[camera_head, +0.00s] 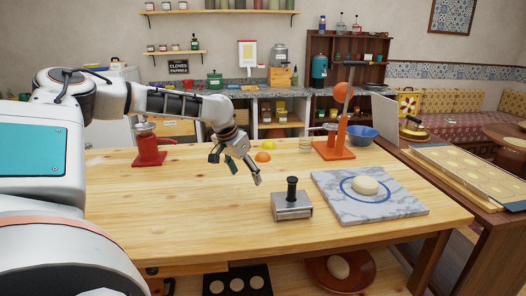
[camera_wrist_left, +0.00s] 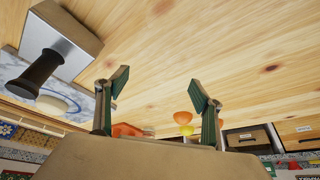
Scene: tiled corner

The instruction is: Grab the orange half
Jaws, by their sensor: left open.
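The orange half (camera_head: 262,157) lies on the wooden table in the middle of the head view, just in front of a yellow lemon piece (camera_head: 268,145). Both also show small beyond my fingers in the left wrist view, as an orange piece (camera_wrist_left: 183,118) and a yellow piece (camera_wrist_left: 187,130). My left gripper (camera_head: 236,169) is open and empty above the table, close to the orange half and nearer the camera, with its fingers spread and pointing down. Its two fingers also show apart in the left wrist view (camera_wrist_left: 160,88). My right gripper is not in view.
An orange press (camera_head: 334,146) and a blue bowl (camera_head: 361,135) stand to the right. A metal press with a black knob (camera_head: 292,205) and a marble board (camera_head: 370,208) with dough (camera_head: 366,186) lie nearer. A red grinder (camera_head: 148,148) stands left. The front-left table is clear.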

